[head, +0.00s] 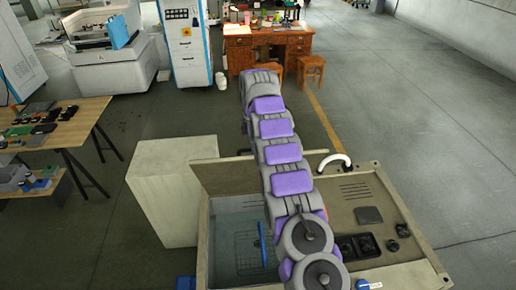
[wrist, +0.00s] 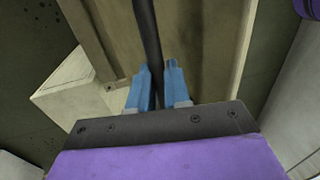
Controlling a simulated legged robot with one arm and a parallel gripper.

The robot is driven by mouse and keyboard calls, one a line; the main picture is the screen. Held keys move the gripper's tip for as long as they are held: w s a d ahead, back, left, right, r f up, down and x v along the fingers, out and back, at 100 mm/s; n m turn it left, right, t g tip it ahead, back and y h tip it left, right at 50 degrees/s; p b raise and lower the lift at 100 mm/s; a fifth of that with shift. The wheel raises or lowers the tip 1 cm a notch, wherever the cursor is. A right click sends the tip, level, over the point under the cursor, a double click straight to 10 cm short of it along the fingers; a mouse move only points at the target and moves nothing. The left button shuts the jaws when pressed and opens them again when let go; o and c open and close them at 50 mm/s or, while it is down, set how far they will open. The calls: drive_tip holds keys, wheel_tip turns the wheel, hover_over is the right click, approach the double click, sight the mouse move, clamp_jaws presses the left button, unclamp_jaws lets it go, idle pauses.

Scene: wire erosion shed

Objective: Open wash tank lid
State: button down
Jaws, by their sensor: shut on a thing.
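The wash tank (head: 203,240) stands at the bottom of the head view. Its beige lid (head: 222,178) is raised, tilted up along the tank's far edge, so the basin (head: 232,222) with a wire rack and a blue bar shows open. In the wrist view, my gripper (wrist: 158,68) has its two blue fingers closed around a dark bar-shaped handle (wrist: 147,25). The handle runs in front of the beige lid panel (wrist: 207,50). In the head view, my arm covers part of the lid and hides the gripper and handle.
A pale box (head: 165,185) stands close left of the tank; it also shows in the wrist view (wrist: 75,85). A panel with dark fittings (head: 368,214) and a white curved spout (head: 335,160) lie to the right. A wooden table (head: 85,118) stands left. Floor at right is clear.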

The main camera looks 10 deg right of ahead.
drive_tip(key=shift+s+a+f+g, duration=0.2)
drive_tip(key=shift+s+f+g, duration=0.15)
drive_tip(key=shift+f, duration=0.35)
drive_tip(key=c, duration=1.5)
unclamp_jaws()
drive_tip(key=o, duration=0.3)
drive_tip(key=shift+w+a+f, duration=0.1)
drive_tip(key=shift+w+f, duration=0.05)
drive_tip(key=shift+w, duration=0.3)
drive_tip(key=shift+w+a+f, duration=0.1)
drive_tip(key=shift+w+f, duration=0.05)
drive_tip(key=shift+w, duration=0.25)
drive_tip(key=shift+o, duration=0.5)
drive_tip(key=shift+r, duration=0.1)
drive_tip(key=shift+d+r, duration=0.1)
drive_tip(key=shift+r, duration=0.45)
drive_tip(key=shift+w+f, duration=0.1)
